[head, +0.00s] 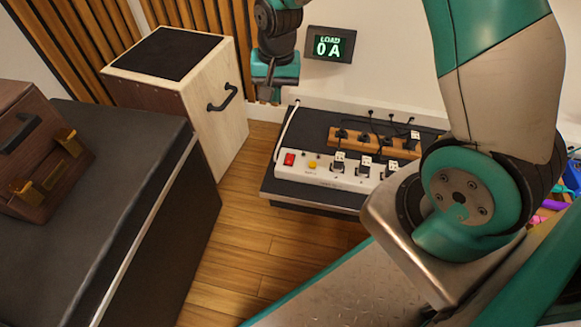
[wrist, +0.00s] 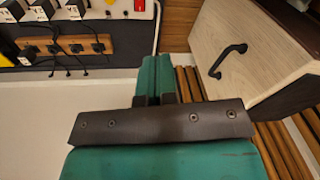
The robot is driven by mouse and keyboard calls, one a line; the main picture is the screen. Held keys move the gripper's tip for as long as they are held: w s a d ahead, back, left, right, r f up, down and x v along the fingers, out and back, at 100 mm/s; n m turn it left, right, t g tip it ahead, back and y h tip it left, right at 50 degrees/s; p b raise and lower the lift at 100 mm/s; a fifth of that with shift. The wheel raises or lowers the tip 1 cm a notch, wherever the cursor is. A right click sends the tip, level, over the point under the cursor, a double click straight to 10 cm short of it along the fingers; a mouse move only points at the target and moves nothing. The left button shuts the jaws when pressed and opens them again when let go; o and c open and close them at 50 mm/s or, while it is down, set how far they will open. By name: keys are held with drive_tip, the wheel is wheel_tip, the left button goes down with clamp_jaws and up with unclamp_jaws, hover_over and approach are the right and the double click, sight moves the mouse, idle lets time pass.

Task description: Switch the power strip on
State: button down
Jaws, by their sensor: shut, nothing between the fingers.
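The white power strip (head: 345,183) lies along the front of a dark platform. Its red switch (head: 289,159) is at the left end, with a round yellow button (head: 312,165) beside it and several labelled plugs further right. In the wrist view the red switch (wrist: 139,5) is at the top edge, where the strip is partly cut off. My gripper (head: 266,98) is shut and empty, apart from the strip, above and behind its left end in the head view. Its fingers also show in the wrist view (wrist: 156,62). I cannot tell the switch's rocker position.
A wooden strip (head: 372,144) with black plugs lies behind the power strip, with cables. A wooden box (head: 222,135) with a black handle stands left. A dark cabinet (head: 110,180) is nearer. Floor (head: 250,245) between is clear.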

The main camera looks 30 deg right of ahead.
sight(291, 154)
drive_tip(key=w+d+f+m+b, duration=0.1)
drive_tip(key=d+f+b, duration=0.1)
drive_tip(key=f, duration=0.5)
drive_tip(key=w+d+f+m+h+b, duration=0.1)
drive_tip(key=d+f+m+b, duration=0.1)
drive_tip(key=f, duration=0.5)
drive_tip(key=shift+w+d+f, duration=0.2)
drive_tip(key=shift+w+d, duration=0.1)
drive_tip(key=shift+d, duration=0.45)
drive_tip(key=f+b, duration=0.3)
drive_tip(key=f, duration=0.1)
drive_tip(key=f+b, duration=0.3)
drive_tip(key=f, duration=0.2)
drive_tip(key=w+d+f+b, duration=0.1)
drive_tip(key=f+b, duration=0.3)
drive_tip(key=f, duration=0.1)
drive_tip(key=shift+w, duration=0.1)
drive_tip(key=shift+d+r+p, duration=0.1)
drive_tip(key=shift+p, duration=0.25)
